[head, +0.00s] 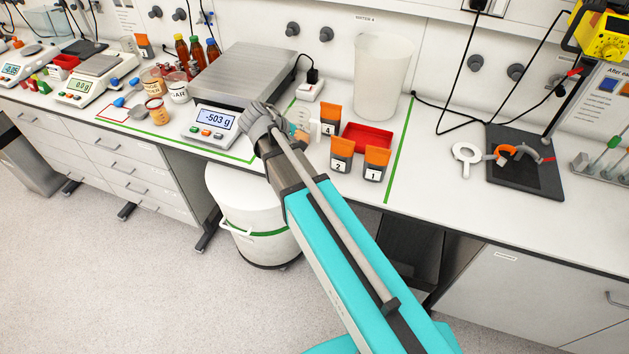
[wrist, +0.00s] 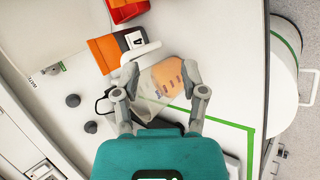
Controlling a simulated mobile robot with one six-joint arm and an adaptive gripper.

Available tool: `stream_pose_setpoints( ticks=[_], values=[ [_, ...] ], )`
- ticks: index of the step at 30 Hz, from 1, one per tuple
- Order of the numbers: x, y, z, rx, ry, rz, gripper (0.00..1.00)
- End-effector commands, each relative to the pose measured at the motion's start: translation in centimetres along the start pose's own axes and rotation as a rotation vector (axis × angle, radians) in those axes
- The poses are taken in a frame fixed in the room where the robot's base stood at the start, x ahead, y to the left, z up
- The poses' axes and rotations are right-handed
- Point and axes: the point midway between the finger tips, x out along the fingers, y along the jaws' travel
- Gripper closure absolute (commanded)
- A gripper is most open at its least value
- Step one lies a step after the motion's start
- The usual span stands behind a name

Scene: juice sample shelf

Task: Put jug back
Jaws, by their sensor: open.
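The jug (wrist: 165,78) is clear, with orange juice in it and a white handle, and it shows between my gripper's fingers in the wrist view. My gripper (wrist: 160,84) is open, with one finger on either side of the jug; I cannot tell whether they touch it.
Orange packs numbered 4 (head: 329,118), 2 (head: 341,156) and 1 (head: 376,162) stand around a red tray (head: 368,134), right of the jug. A tall translucent bucket (head: 382,78) stands behind them.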

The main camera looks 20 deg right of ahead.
Motion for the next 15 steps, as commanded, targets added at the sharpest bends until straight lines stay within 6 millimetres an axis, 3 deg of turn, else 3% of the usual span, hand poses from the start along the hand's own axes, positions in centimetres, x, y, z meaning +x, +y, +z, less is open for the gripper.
stream_pose_setpoints(
  ticks=[1, 6, 15],
  values=[
    [0.6, -0.7, 1.9, 0.041, -0.008, -0.06, 0.45],
    [1.8, -3.6, 6.4, 0.193, -0.034, -0.292, 0.45],
    [1.1, -7.9, 12.1, 0.425, -0.083, -0.654, 0.45]
  ],
)
